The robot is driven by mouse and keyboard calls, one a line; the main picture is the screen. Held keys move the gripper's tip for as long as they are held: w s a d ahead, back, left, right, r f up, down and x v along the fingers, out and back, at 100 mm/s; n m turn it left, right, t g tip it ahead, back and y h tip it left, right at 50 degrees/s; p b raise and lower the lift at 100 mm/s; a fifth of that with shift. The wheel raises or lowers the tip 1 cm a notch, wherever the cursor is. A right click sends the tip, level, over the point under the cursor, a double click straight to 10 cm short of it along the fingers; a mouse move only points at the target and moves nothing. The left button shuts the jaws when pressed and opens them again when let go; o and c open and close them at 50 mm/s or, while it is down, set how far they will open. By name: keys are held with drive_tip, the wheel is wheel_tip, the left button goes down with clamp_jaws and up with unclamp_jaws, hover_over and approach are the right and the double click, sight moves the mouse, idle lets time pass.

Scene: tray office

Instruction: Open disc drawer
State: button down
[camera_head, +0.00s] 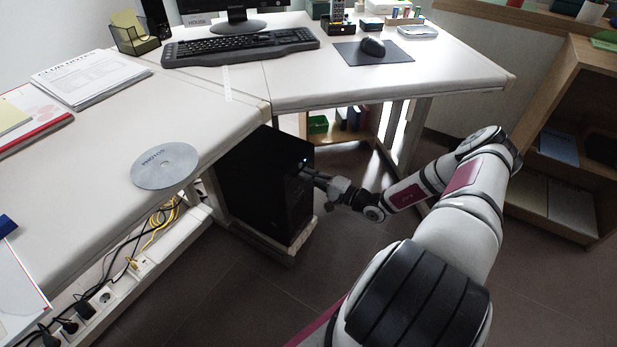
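A black computer tower (262,185) stands on a low stand under the desk, its front facing right. My gripper (312,174) is at the upper part of the tower's front, very close to it or touching. The fingers are small and dark against the dark case, so I cannot tell whether they are open or shut. No extended disc drawer can be made out; the gripper hides part of the front there. A silver disc (165,165) marked PHOTOS lies on the left desk near its edge.
The white desk (290,85) overhangs the tower. Cables (155,228) hang at the lower left. A wooden shelf (570,115) stands at the right. The floor before the tower is clear.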

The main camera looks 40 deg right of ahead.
drive_tip(key=p+v, duration=0.3)
drive_tip(key=v, duration=1)
drive_tip(key=c, duration=2)
unclamp_jaws()
drive_tip(key=shift+c, duration=0.2)
drive_tip(key=v, duration=1.2)
